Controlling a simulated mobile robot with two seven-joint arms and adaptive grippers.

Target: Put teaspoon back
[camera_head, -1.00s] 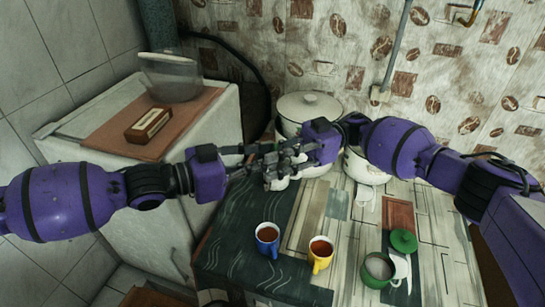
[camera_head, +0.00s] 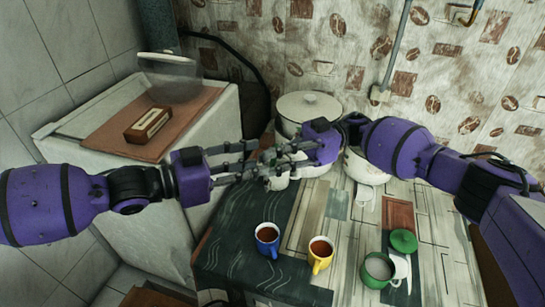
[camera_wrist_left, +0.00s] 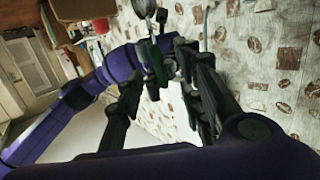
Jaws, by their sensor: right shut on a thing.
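The teaspoon (camera_wrist_left: 146,9) shows in the left wrist view at the top, with a metal bowl and what looks like a dark green handle. My right gripper (camera_head: 282,162) is shut on it. In the head view the spoon cannot be made out among the fingers. My left gripper (camera_head: 250,161) is open, with its fingers apart, facing the right gripper from the left. In the left wrist view, the left fingers (camera_wrist_left: 166,90) spread on either side of a gap, with the right gripper just beyond.
A blue mug (camera_head: 267,239), a yellow mug (camera_head: 320,253) and a green mug (camera_head: 378,269) stand on the table (camera_head: 440,265). A white pot (camera_head: 309,107) stands behind my grippers. A box (camera_head: 148,125) lies on the left cabinet.

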